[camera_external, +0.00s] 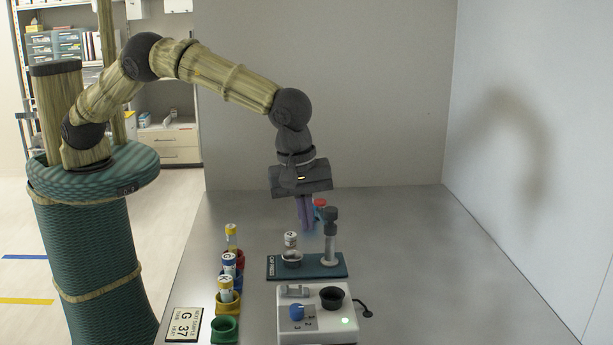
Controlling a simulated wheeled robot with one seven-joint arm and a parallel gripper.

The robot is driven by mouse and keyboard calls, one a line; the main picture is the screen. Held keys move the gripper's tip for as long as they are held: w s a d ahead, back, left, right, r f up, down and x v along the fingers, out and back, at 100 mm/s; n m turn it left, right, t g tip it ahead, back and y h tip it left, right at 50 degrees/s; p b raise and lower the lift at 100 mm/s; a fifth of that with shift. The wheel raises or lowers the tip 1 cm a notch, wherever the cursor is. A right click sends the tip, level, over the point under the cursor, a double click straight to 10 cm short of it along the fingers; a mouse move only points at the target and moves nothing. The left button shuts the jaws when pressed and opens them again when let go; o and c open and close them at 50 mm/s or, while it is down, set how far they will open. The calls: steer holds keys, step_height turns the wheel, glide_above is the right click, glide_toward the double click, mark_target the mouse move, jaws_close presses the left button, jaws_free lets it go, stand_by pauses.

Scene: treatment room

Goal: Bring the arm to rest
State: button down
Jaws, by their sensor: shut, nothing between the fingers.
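My gripper (305,212) points down above the metal table, with its purple fingers shut and nothing between them. It hangs just behind the dark teal stand (310,267). My arm arches from the base at the left over to the gripper. Whether the fingertips touch anything behind the stand, I cannot tell.
The teal stand carries a white vial (291,243) and a grey-capped post (331,236). A red-capped item (320,205) is partly hidden behind. A white device (318,315) stands in front. Tubes in coloured cups (228,290) line the left. The table's right side (430,270) is clear.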

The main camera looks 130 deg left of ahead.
steer(key=shift+r, duration=0.1)
stand_by(0.4)
steer(key=s+d+r+m, duration=0.1)
steer(key=s+d+m, duration=0.4)
steer(key=s+m, duration=0.4)
steer(key=s+d+r+m+t, duration=0.1)
steer(key=s+d+m, duration=0.4)
steer(key=s+m, duration=0.4)
steer(key=s+d+r+m+h, duration=0.1)
steer(key=s+d+m, duration=0.4)
steer(key=s, duration=1.2)
steer(key=r+m, duration=0.1)
steer(key=m, duration=0.3)
steer(key=shift+s+d, duration=0.15)
steer(key=shift+d, duration=0.1)
steer(key=c, duration=2.2)
jaws_free()
steer(key=shift+r, duration=0.1)
